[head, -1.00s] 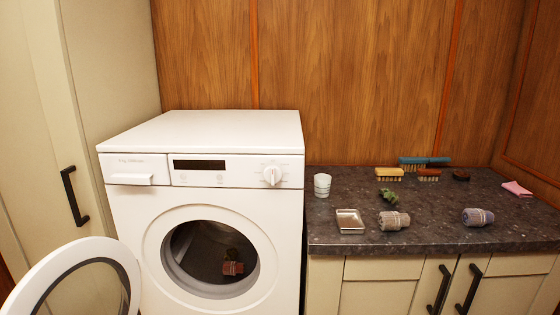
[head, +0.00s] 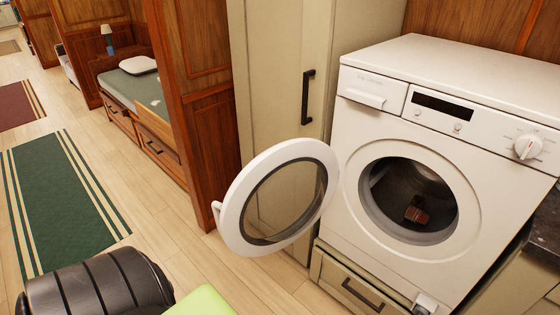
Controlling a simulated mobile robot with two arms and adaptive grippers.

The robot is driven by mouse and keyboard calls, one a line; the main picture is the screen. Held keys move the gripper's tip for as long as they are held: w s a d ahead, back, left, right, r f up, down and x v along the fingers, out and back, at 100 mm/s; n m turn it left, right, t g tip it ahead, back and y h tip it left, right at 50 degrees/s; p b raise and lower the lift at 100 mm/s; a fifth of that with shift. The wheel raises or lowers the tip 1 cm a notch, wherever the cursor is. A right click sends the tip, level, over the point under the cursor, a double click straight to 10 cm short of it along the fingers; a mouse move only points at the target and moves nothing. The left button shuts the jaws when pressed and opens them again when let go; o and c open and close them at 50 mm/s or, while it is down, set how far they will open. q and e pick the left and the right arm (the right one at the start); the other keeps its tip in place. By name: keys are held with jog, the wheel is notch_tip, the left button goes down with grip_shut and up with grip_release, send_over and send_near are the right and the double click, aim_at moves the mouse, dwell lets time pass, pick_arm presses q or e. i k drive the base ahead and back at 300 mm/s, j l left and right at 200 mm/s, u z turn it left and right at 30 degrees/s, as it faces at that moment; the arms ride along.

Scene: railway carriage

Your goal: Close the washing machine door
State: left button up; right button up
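The white washing machine (head: 480,90) stands at the right in the head view. Its round door (head: 236,205) is wide open, swung out to the left of the opening. The door has a white ring, a clear window and a small white latch or handle piece at its left edge. The drum opening (head: 410,200) is uncovered, and a reddish-brown item (head: 416,210) lies inside. Neither of my grippers shows in this view, and nothing is seen touching the door.
A cream cabinet with a black handle (head: 307,97) stands behind the door. A drawer (head: 355,285) is below the machine. A black ribbed shape (head: 95,285) and a bright green surface (head: 203,301) fill the lower left. Floor and a green rug (head: 65,200) lie left.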

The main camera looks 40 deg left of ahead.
aim_at(230, 223)
jog(key=i+j+z, duration=0.2)
jog(key=j, duration=0.55)
jog(key=j+z, duration=0.2)
jog(key=j, duration=0.5)
jog(key=k+j+z, duration=0.2)
jog(key=j, duration=0.55)
jog(key=j+z, duration=0.15)
jog(key=j, duration=0.6)
jog(key=j+z, duration=0.2)
jog(key=j, duration=0.55)
